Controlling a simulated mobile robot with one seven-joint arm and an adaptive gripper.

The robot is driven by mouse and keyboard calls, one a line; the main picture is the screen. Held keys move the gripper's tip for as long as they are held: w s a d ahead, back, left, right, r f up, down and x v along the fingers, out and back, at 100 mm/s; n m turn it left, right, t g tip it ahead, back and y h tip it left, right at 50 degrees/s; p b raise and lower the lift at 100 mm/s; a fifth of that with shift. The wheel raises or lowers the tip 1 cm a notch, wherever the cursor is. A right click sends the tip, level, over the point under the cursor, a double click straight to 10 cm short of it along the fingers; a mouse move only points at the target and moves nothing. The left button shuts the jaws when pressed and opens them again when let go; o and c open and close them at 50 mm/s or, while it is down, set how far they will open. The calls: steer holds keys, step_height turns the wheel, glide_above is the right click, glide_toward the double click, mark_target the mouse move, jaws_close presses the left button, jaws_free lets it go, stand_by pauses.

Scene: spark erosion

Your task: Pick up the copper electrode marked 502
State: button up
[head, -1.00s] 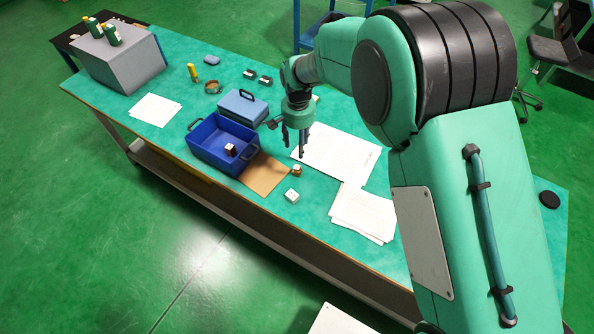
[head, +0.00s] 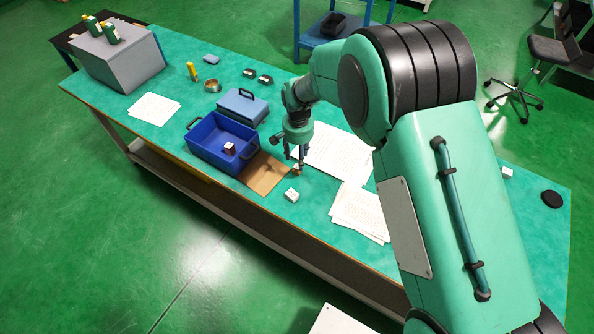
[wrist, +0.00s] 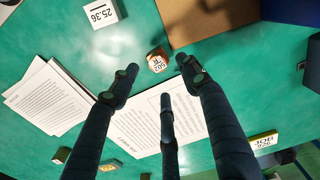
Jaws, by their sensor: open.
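The copper electrode marked 502 (wrist: 157,62) is a small brown block with a white labelled top. In the wrist view it lies just beyond my fingertips, between the two outer fingers. In the head view the electrode (head: 296,169) stands on the green bench, partly hidden by my fingers. My gripper (head: 297,158) points down over it, and its fingers are spread open and empty. In the wrist view my gripper (wrist: 158,76) shows three dark fingers. I cannot tell whether any finger touches the electrode.
A brown sheet (head: 263,175) and a blue bin (head: 207,154) holding a small block lie to the left. Papers (head: 345,153) lie to the right and behind. A blue case (head: 243,106) stands behind the bin.

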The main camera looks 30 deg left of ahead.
mark_target(297, 166)
steer(key=shift+f, duration=0.4)
steer(key=shift+s+f+b, duration=0.15)
steer(key=shift+f+b, duration=0.2)
steer(key=shift+f, duration=0.95)
steer(key=shift+s+f+b, duration=0.15)
steer(key=shift+f+b, duration=0.2)
steer(key=shift+f, duration=0.95)
steer(key=shift+c, duration=0.5)
jaws_close()
